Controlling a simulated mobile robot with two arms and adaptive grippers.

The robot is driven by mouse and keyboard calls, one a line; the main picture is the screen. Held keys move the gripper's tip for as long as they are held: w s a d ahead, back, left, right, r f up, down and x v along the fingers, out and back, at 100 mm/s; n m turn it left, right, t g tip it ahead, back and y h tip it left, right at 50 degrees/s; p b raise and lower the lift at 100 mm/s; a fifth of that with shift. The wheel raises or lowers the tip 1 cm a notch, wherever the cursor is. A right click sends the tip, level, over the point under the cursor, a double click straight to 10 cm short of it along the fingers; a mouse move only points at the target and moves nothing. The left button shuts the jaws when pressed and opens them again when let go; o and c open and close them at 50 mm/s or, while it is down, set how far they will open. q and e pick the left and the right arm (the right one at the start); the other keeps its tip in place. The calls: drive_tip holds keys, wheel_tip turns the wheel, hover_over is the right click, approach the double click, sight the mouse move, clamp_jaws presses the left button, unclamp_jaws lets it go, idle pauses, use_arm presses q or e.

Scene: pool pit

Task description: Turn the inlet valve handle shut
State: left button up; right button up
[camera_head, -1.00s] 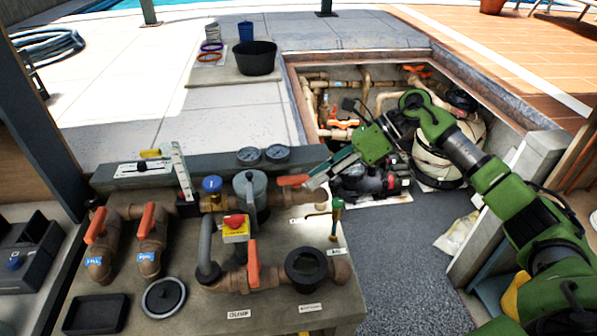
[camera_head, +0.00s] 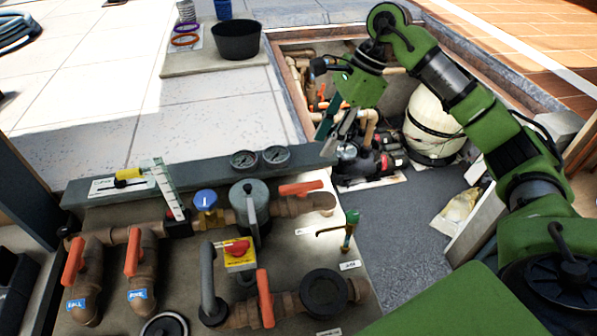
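Several orange valve handles show on the pipework bench; I cannot tell by label which is the inlet one. The orange handle nearest my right gripper (camera_head: 325,146) lies nearly flat, roughly along its pipe: this upper right handle (camera_head: 300,188). Two upright orange handles stand at the left, the outer left handle (camera_head: 74,262) and the inner left handle (camera_head: 133,254), above blue labels. A lower orange handle (camera_head: 265,298) stands upright at the front. My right gripper is open and empty, above and right of the upper right handle, apart from it. My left gripper is out of view.
Two gauges (camera_head: 260,159) stand on the grey ledge behind the pipes. A red knob on a yellow box (camera_head: 239,255) and a small brass tap (camera_head: 348,232) stand near the handles. Beyond is a pit with a pump (camera_head: 370,162) and a cream tank (camera_head: 432,125).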

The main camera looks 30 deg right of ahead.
sight(302, 184)
drive_tip(key=x, duration=0.2)
drive_tip(key=p+x, duration=0.1)
drive_tip(key=x, duration=0.1)
drive_tip(key=p+x, duration=0.1)
drive_tip(key=x, duration=0.1)
drive_tip(key=shift+s+a, duration=0.25)
drive_tip(key=shift+s, duration=0.1)
drive_tip(key=p+x, duration=0.2)
drive_tip(key=x, duration=0.4)
drive_tip(key=shift+w+f+p, duration=0.15)
drive_tip(key=shift+w+p, duration=0.05)
drive_tip(key=shift+p, duration=0.1)
drive_tip(key=shift+a+f, duration=0.1)
drive_tip(key=shift+f, duration=0.15)
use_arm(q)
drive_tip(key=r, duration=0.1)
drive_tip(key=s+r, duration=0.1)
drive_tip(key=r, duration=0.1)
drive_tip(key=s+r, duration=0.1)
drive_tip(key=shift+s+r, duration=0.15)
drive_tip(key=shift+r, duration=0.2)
use_arm(e)
clamp_jaws()
